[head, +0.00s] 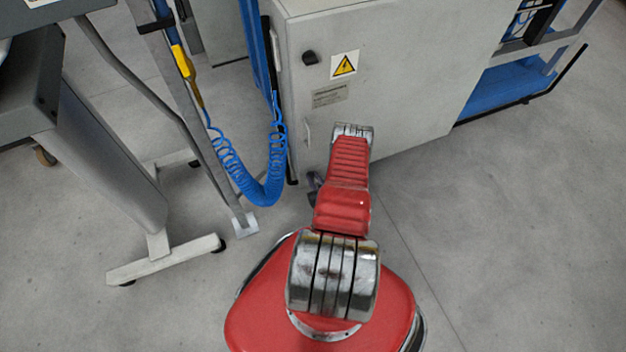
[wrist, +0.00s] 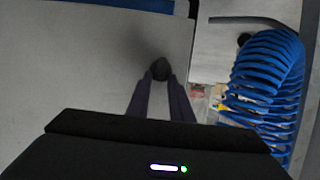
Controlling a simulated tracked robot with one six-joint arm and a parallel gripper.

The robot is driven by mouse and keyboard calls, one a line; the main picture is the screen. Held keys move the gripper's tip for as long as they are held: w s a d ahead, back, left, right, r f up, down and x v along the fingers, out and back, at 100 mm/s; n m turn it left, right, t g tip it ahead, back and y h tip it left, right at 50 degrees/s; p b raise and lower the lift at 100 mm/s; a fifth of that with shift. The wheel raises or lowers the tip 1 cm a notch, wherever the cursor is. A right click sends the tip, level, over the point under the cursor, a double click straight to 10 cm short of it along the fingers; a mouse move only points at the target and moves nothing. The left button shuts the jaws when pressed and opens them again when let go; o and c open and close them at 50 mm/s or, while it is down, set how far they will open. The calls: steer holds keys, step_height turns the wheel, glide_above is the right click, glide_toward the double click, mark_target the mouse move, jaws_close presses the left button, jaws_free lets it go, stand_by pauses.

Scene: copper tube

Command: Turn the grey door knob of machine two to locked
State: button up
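A dark round knob (wrist: 160,69) stands on a plain grey panel near its right edge in the wrist view. The two dark fingers of my gripper (wrist: 161,80) are apart, with the knob at the gap between their tips; I cannot tell whether they touch it. The head view shows a black knob (head: 310,57) on the grey cabinet door (head: 410,80), beside a yellow warning sign. I cannot tell whether it is the same knob. My gripper is mostly hidden behind my red arm in the head view. The knob's locked or unlocked marking is not readable.
A coiled blue hose (head: 262,180) hangs left of the cabinet and shows close on the right in the wrist view (wrist: 265,85). A grey wheeled stand (head: 165,255) is at the left. The floor (head: 520,230) at the right is clear.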

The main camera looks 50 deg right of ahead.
steer(key=shift+w, duration=0.1)
jaws_close()
steer(key=shift+a, duration=0.1)
steer(key=shift+w+n, duration=0.2)
steer(key=shift+n, duration=0.1)
steer(key=n+h, duration=0.1)
steer(key=n, duration=0.1)
steer(key=a+n+g+h, duration=0.1)
steer(key=n+h, duration=0.1)
steer(key=n, duration=0.1)
steer(key=w+f+n+h, duration=0.1)
steer(key=n+h, duration=0.1)
steer(key=n, duration=0.1)
steer(key=shift+w+a, duration=0.1)
steer(key=shift+a, duration=0.25)
stand_by(0.5)
steer(key=o, duration=0.6)
jaws_free()
steer(key=shift+d, duration=0.15)
steer(key=shift+o, duration=0.2)
